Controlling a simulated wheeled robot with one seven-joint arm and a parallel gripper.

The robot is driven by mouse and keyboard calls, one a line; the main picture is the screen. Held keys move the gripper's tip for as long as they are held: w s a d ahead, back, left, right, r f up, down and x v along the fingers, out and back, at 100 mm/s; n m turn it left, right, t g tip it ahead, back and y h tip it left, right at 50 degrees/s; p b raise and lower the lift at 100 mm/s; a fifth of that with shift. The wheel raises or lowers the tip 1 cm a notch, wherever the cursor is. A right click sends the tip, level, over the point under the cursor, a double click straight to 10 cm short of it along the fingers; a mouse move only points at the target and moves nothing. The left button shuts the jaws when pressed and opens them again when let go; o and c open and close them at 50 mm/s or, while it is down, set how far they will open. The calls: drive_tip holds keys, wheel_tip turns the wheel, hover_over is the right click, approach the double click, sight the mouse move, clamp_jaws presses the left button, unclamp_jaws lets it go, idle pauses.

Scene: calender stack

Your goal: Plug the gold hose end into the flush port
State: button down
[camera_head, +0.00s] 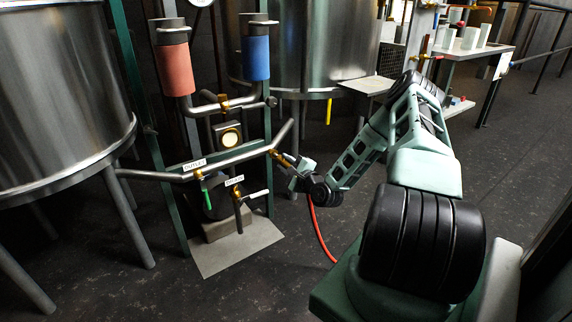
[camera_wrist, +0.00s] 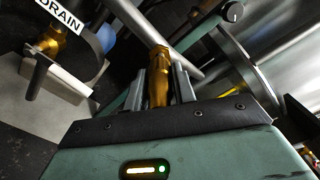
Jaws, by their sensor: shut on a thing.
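My gripper (camera_head: 291,165) is at the right end of the slanted grey pipe and is shut on the gold hose end (camera_wrist: 158,88). In the wrist view the hose end stands between the two grey fingers, its tip against or just in front of the grey pipe (camera_wrist: 140,25). In the head view the gold hose end (camera_head: 284,159) points left to a gold fitting (camera_head: 273,151) on the pipe, probably the flush port. I cannot tell whether the two are joined. A red hose (camera_head: 319,235) hangs below my gripper.
A labelled outlet valve with a green handle (camera_head: 205,190) and a drain valve (camera_head: 240,193) sit left of my gripper. Red (camera_head: 175,70) and blue (camera_head: 256,57) cylinders stand above the pipes. Steel tanks stand left (camera_head: 55,90) and behind (camera_head: 325,45). The right floor is open.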

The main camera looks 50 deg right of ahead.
drive_tip(key=shift+x, duration=1.45)
drive_tip(key=c, duration=0.8)
unclamp_jaws()
drive_tip(key=shift+o, duration=0.2)
drive_tip(key=shift+s, duration=0.1)
drive_tip(key=p+v, duration=0.1)
drive_tip(key=v, duration=0.6)
drive_tip(key=shift+p, duration=0.35)
